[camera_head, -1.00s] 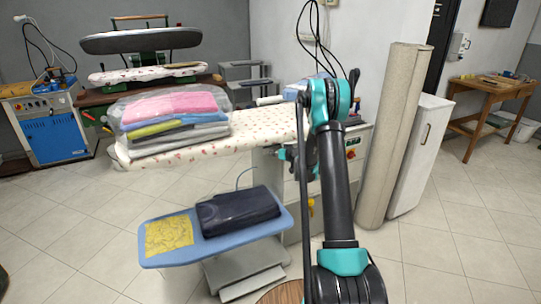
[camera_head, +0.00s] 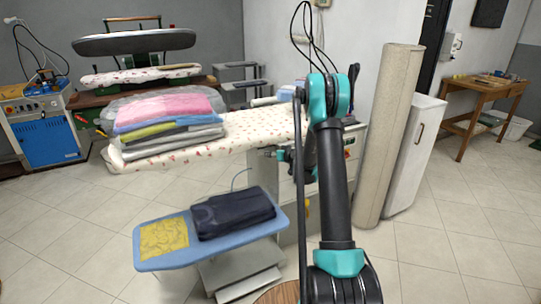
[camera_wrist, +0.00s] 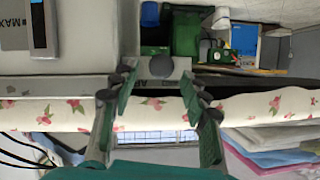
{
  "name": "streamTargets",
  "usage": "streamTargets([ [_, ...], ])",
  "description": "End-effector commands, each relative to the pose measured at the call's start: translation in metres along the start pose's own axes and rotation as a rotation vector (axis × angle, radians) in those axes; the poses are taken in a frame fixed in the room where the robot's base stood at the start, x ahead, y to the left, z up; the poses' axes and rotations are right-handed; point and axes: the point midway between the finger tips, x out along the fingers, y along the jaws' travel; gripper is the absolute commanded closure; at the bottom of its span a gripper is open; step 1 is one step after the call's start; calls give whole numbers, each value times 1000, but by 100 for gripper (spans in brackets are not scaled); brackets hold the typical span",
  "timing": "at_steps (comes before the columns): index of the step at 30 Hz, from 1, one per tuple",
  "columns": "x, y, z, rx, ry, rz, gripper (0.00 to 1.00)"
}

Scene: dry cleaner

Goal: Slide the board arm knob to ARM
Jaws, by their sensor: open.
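In the wrist view, a round dark grey knob (camera_wrist: 161,66) sits on a light grey plate (camera_wrist: 178,72) beside the flowered board. It appears between my gripper's fingertips (camera_wrist: 158,82) in the picture. I cannot see any contact. My gripper is open, with a wide gap and nothing held. The flowered ironing board (camera_head: 250,128) lies across the middle of the head view and also runs behind the fingers in the wrist view (camera_wrist: 250,106). In the head view my arm hides most of my gripper and the knob.
Folded clothes (camera_head: 170,120) lie on the board's left end. A blue lower shelf (camera_head: 210,250) holds a dark folded garment (camera_head: 232,212) and a yellow cloth (camera_head: 163,236). A beige roll (camera_head: 388,135) and white cabinet (camera_head: 416,155) stand right. Floor at the right front is clear.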

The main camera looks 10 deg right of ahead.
Motion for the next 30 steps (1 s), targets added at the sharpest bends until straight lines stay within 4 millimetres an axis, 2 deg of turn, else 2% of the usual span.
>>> streamTargets([
  [1,-12,1,0,2,0,2,54],
  [6,-47,1,0,2,0,2,54],
  [12,-76,0,0,1,0,0,54],
  [18,-87,1,0,2,0,1,54],
  [25,-88,1,0,1,0,0,54],
  [30,-86,-10,2,-38,-24,-12,74],
])
